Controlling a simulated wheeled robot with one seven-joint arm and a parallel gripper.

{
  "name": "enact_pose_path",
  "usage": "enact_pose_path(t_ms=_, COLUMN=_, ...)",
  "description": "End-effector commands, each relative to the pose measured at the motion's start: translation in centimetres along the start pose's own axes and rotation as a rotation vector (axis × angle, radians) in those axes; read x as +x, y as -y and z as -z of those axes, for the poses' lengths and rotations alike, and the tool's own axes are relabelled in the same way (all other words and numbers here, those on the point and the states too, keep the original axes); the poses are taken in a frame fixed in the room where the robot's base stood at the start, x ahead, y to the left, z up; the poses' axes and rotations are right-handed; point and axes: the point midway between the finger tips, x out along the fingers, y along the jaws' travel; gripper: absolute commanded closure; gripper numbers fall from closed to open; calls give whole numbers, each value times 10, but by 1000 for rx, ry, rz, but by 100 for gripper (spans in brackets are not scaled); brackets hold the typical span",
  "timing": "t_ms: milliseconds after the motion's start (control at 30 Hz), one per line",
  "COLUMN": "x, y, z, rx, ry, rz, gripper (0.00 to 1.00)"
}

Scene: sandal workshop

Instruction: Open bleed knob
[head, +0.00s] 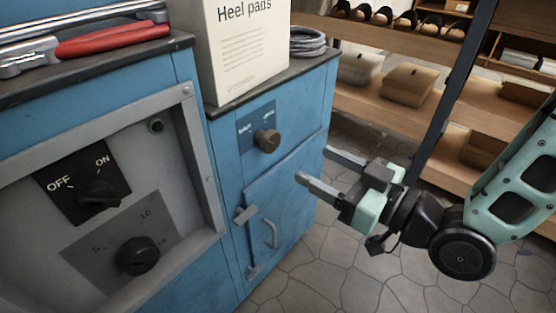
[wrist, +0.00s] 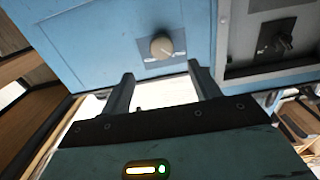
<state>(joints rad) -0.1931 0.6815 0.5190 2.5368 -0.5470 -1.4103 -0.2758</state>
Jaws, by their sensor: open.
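The bleed knob is likely the round brown-grey knob (head: 267,140) on a dark blue label plate, high on the blue cabinet front. The plate's small words are too blurred to read. It also shows in the wrist view, where the same knob (wrist: 162,47) appears beyond the fingertips and roughly centred between them. My gripper (head: 314,164) is open and empty, to the right of the knob and apart from it in the head view. Its two fingers (wrist: 160,72) point toward the cabinet in the wrist view. Nothing hides the knob.
A blue door (head: 285,215) with a handle lies below the knob. Left is a grey panel with an OFF/ON switch (head: 98,194) and a numbered dial (head: 138,256). A heel pads box (head: 243,50) and coiled cable (head: 307,41) stand on top. Shelves (head: 400,100) stand behind.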

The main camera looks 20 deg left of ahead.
Motion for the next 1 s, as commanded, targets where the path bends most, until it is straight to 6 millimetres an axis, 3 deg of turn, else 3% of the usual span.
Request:
enact_pose_path(t_ms=300, x=11, y=3, z=-5, rx=-4, ry=-2, rz=-3, gripper=38)
enact_pose_path(t_ms=700, x=83, y=3, z=-1, rx=1, ry=-1, rz=-2, gripper=38)
enact_pose_path(t_ms=1000, x=98, y=3, z=0, rx=2, ry=2, rz=-3, gripper=38)
